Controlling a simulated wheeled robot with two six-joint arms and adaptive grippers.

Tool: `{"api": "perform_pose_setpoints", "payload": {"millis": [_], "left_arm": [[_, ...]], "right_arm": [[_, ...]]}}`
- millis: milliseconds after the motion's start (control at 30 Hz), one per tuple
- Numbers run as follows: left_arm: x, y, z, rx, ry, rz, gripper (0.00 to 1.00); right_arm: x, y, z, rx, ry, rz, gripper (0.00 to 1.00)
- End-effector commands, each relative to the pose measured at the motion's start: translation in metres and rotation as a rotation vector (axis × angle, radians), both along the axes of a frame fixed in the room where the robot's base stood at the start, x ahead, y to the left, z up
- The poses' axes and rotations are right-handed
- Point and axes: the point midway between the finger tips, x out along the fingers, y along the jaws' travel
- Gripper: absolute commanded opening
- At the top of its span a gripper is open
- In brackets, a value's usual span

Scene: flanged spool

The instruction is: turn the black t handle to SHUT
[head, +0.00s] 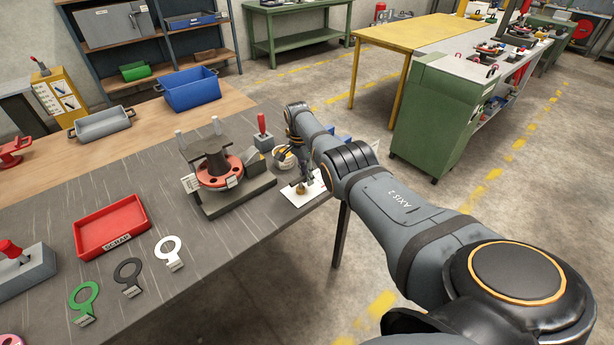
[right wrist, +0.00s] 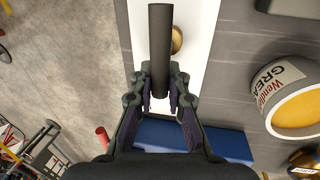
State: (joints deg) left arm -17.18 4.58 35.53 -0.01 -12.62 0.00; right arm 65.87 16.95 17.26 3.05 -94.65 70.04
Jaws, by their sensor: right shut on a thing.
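The black T handle (right wrist: 160,45) shows in the right wrist view as a dark round bar above a white plate (right wrist: 200,40). My right gripper (right wrist: 160,88) is shut on the bar's near end, with one finger on each side. A brass part (right wrist: 177,40) shows beside the bar, partly hidden by it. In the head view my right gripper (head: 303,183) is over the white plate (head: 296,200) at the bench's right edge. The handle is hard to make out there, and the plate's lettering is too small to read. My left gripper is not in view.
A grease tin (right wrist: 298,105) stands close to the right gripper. A blue object (right wrist: 190,138) lies near the fingers. In the head view, a spool with a red flange (head: 218,172) stands on a fixture left of the plate. A red scrap tray (head: 110,228) is farther left.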

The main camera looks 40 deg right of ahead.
Motion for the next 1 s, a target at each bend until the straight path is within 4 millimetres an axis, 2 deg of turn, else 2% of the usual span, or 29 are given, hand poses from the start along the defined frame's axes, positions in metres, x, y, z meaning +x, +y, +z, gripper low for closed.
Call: {"api": "perform_pose_setpoints", "payload": {"millis": [333, 367, 500, 833, 1000], "left_arm": [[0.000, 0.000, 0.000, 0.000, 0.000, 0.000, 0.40], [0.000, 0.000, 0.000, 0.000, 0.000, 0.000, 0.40], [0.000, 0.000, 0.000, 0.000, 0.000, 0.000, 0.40], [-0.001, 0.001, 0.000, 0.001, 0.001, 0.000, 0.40], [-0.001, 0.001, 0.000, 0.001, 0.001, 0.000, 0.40]], "right_arm": [[0.000, 0.000, 0.000, 0.001, 0.001, -0.004, 0.00], [0.000, 0.000, 0.000, 0.001, 0.001, -0.004, 0.19], [0.000, 0.000, 0.000, 0.000, 0.001, -0.003, 0.38], [0.001, 0.000, 0.003, 0.000, 0.000, -0.002, 0.39], [0.007, 0.000, 0.030, 0.000, -0.004, -0.002, 0.39]]}}
